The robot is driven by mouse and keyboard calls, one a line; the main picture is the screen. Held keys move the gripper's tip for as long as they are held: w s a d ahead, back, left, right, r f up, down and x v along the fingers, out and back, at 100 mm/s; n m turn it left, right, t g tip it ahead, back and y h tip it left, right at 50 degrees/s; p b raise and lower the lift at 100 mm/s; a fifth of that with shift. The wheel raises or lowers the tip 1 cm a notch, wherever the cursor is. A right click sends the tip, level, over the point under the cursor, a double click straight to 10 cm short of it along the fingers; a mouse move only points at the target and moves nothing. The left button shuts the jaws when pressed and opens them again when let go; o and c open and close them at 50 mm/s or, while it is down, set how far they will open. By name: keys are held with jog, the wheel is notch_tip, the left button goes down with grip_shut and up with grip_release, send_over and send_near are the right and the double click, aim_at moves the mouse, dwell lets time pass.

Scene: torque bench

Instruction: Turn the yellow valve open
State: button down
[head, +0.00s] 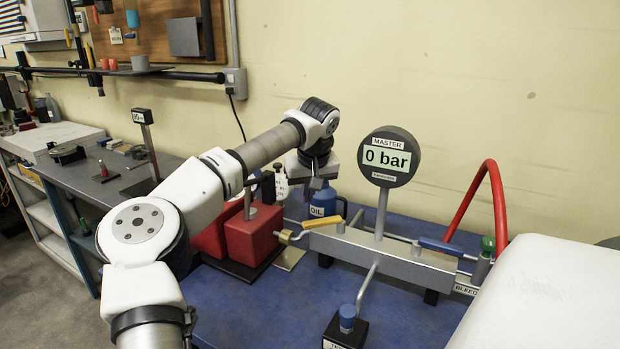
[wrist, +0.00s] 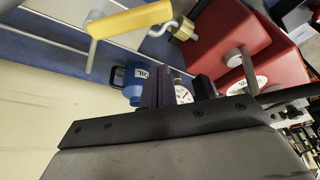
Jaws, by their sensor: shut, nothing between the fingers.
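The yellow valve handle (head: 322,222) is a flat lever at the left end of the grey manifold (head: 385,259), beside a brass fitting (head: 286,237). In the wrist view the yellow handle (wrist: 130,20) crosses the top left, with the brass fitting (wrist: 184,31) to its right. My gripper (head: 317,184) is shut and empty, a little above and behind the handle and apart from it. The master gauge (head: 390,157) on the manifold reads 0 bar.
Red blocks (head: 250,235) stand left of the valve. A blue oil can (head: 324,204) stands behind it, near my gripper. To the right are a blue lever (head: 440,246), a red hose (head: 476,200) and a white rounded surface (head: 550,295). The front blue bench top (head: 240,310) has free room.

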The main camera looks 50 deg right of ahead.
jog(key=f, duration=0.1)
jog(key=s+f+p, duration=0.1)
jog(key=f+p, duration=0.1)
jog(key=shift+s+a+f, duration=0.15)
jog(key=shift+s+a, duration=0.1)
jog(key=shift+a, duration=0.15)
jog(key=shift+s+a+f, duration=0.15)
jog(key=shift+s+a, duration=0.1)
jog(key=shift+s, duration=0.25)
jog(key=shift+s+a, duration=0.1)
jog(key=shift+a, duration=0.1)
jog(key=shift+d+n, duration=0.15)
jog(key=shift+n, duration=0.15)
